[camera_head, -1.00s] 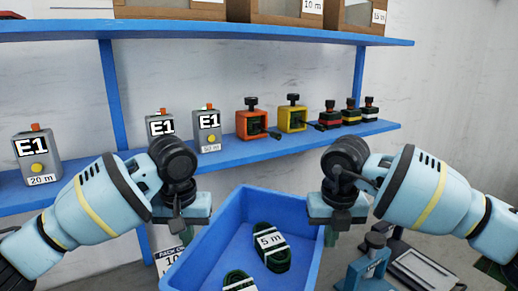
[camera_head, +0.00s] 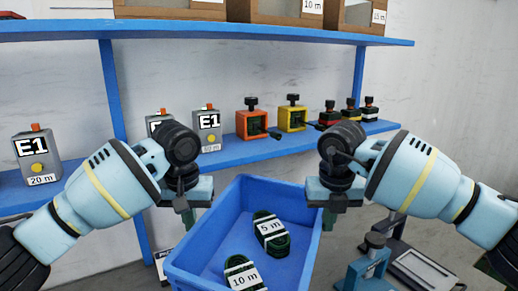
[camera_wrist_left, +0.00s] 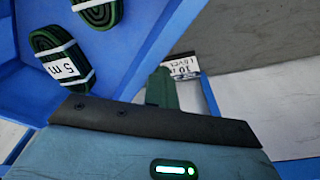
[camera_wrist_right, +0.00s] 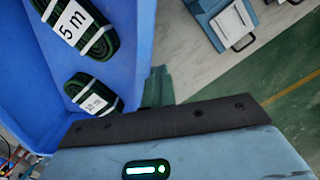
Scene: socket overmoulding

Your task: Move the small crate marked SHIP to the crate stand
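A blue crate (camera_head: 184,262) is between my two grippers, with no SHIP marking in sight. It holds a green cable coil tagged 5 m (camera_head: 270,232) and one tagged 10 m (camera_head: 243,274). My left gripper (camera_head: 188,212) is at the crate's left rim and my right gripper (camera_head: 328,214) at its right rim. In the left wrist view the fingers (camera_wrist_left: 162,88) look closed together at the wall; the right wrist view shows the same (camera_wrist_right: 158,88). Both appear shut on the crate, though the contact itself is mostly hidden. The crate stand cannot be identified.
A blue shelf (camera_head: 255,152) behind carries grey E1 testers (camera_head: 36,158), an orange block (camera_head: 252,122), a yellow block (camera_head: 292,118) and several small clamps. An upper shelf (camera_head: 250,33) holds wooden bins. A blue press-like device (camera_head: 370,262) stands close at the crate's right.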

